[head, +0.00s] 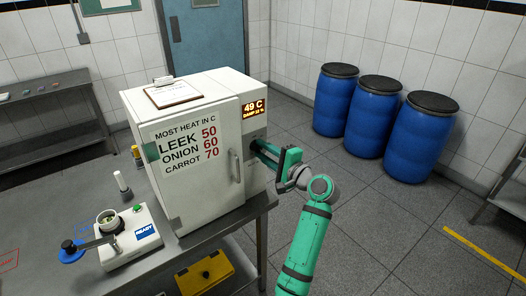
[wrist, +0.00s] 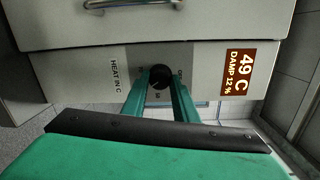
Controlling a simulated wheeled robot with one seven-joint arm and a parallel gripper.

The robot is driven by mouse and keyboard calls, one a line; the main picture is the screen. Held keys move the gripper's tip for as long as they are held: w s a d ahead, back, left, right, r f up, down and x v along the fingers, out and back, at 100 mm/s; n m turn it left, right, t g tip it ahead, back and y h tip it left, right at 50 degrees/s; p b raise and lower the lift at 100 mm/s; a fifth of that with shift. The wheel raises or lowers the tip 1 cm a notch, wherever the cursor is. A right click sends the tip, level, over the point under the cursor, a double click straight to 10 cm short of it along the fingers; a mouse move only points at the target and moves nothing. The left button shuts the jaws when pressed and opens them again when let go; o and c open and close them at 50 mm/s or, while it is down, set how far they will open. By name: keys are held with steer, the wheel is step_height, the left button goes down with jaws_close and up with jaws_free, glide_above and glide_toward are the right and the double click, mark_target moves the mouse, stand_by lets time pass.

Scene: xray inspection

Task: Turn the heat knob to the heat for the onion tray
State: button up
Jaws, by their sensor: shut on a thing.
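A white heating cabinet (head: 195,185) stands on a metal table. The sign (head: 187,147) on its door reads most heat in C: leek 50, onion 60, carrot 70. The display (head: 254,108) reads 49 C; in the wrist view the display (wrist: 234,72) also reads damp 12 %. The black heat knob (wrist: 160,76) is on the panel beside the "HEAT IN C" label (wrist: 116,76). My green gripper (wrist: 160,92) is shut on the knob, one finger on each side. In the head view my gripper (head: 263,152) hides the knob. Its pointer setting cannot be made out.
The door handle (head: 236,165) is left of my gripper. A clipboard (head: 172,94) lies on the cabinet. A device with a READY label (head: 147,232) stands on the table. Blue drums (head: 378,116) stand at the back right. Open floor lies right of the table.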

steer(key=shift+d+m, duration=0.15)
steer(key=shift+m, duration=0.35)
steer(key=o, duration=1.1)
steer(key=shift+c, duration=0.2)
steer(key=v, duration=1)
steer(key=shift+s+d, duration=0.15)
steer(key=shift+s, duration=0.25)
